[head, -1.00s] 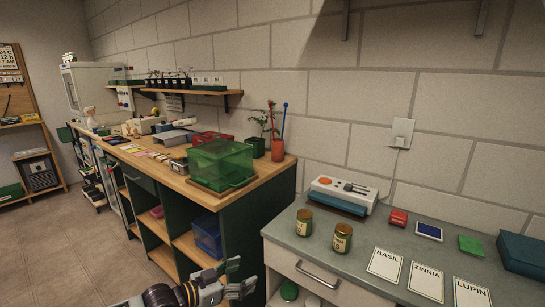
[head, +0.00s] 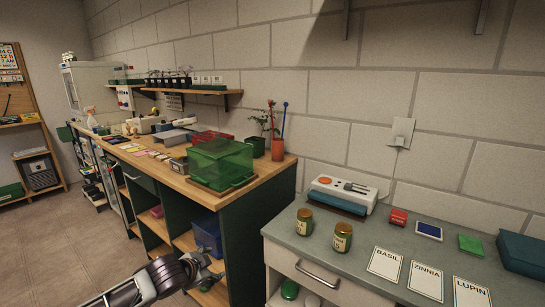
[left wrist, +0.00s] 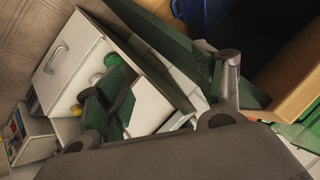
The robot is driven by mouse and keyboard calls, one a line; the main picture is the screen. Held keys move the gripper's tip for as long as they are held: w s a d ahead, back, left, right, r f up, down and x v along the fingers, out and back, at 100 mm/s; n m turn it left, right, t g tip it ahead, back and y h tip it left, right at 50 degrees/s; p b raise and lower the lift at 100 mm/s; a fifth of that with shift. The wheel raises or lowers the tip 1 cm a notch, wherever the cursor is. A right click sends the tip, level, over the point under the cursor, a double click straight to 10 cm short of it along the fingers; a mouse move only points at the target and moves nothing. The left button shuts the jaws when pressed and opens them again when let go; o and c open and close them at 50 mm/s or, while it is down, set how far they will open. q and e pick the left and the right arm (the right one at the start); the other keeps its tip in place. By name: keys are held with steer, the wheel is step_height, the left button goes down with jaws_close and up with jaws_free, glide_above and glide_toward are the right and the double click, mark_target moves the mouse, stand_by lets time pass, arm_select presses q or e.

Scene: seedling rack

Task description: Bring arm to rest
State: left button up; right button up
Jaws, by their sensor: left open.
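My left gripper (head: 208,272) is low in the head view, in front of the green-sided bench (head: 245,230) and its open shelves. It is empty, and its arm comes in from the bottom edge. In the left wrist view its two fingers stand wide apart with nothing between them (left wrist: 167,85). I cannot tell how close the fingers are to the bench shelves. My right gripper is in neither view.
A blue bin (head: 207,236) sits on the bench shelf just behind the gripper. The grey-topped cabinet (head: 345,270) with a white drawer stands to the right; it also shows in the left wrist view (left wrist: 75,55). Open floor (head: 80,240) lies to the left.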

arm_select(q)
steer(key=s+d+f+n+g+y, duration=0.1)
steer(key=s+f+n+g, duration=0.6)
steer(key=s+f, duration=2)
steer(key=s+n+p, duration=0.1)
steer(key=s+n, duration=0.1)
steer(key=s, duration=0.2)
steer(key=shift+d+f+g, duration=0.3)
steer(key=shift+d, duration=0.1)
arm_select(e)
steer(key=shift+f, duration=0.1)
arm_select(q)
steer(key=shift+f, duration=0.1)
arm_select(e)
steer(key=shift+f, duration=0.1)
